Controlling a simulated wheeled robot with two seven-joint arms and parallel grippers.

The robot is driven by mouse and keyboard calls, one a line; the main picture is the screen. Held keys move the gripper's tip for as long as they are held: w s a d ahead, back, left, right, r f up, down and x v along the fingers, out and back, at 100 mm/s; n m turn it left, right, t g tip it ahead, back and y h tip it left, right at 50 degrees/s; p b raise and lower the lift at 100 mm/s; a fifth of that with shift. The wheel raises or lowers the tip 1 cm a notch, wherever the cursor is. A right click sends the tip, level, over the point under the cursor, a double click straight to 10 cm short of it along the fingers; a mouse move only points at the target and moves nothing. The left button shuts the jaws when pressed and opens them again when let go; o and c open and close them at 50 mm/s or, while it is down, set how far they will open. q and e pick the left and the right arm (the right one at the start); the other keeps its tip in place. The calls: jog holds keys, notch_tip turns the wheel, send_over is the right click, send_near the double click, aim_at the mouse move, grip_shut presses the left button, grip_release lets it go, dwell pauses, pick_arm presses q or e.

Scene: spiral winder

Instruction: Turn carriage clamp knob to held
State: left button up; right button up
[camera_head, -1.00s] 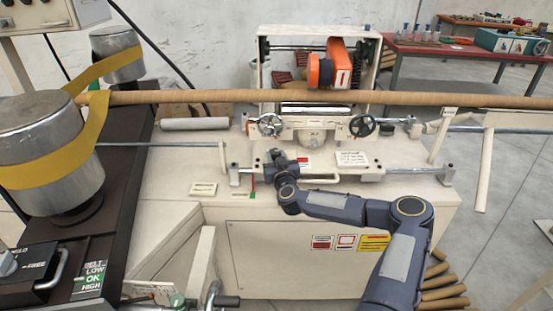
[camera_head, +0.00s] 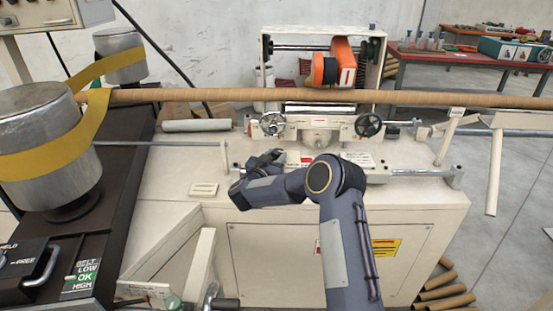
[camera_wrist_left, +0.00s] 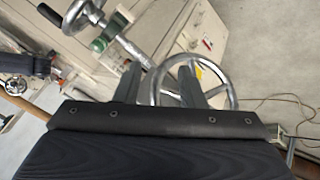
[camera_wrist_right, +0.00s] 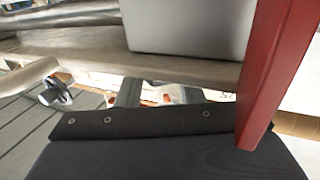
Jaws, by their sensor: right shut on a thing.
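My right gripper (camera_head: 268,160) is at the front left of the carriage (camera_head: 318,134), just below its left handwheel (camera_head: 271,124). It is shut on what appears to be the carriage clamp knob, which the hand hides in the head view. In the right wrist view the two fingers (camera_wrist_right: 160,95) stand apart with a small red-and-white patch showing between them; the knob's setting cannot be read. My left gripper (camera_wrist_left: 162,82) shows only in the left wrist view. Its fingers are apart and empty, in front of a spoked metal handwheel (camera_wrist_left: 195,85).
A long brown tube (camera_head: 230,96) crosses above the carriage. A red bar (camera_wrist_right: 280,75) stands close to the right hand. The right carriage handwheel (camera_head: 368,125) is near. A drum with a yellow belt (camera_head: 40,145) is at left. A red table (camera_head: 460,65) stands behind.

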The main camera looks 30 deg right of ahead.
jog(key=shift+w+a+m+g+h, duration=0.15)
jog(key=shift+m+g+h, duration=0.4)
jog(key=shift+g, duration=0.25)
jog(key=shift+f, duration=0.1)
jog(key=o, duration=1)
jog(key=v, duration=0.7)
jog(key=shift+a+b, duration=0.4)
jog(key=shift+b, duration=0.05)
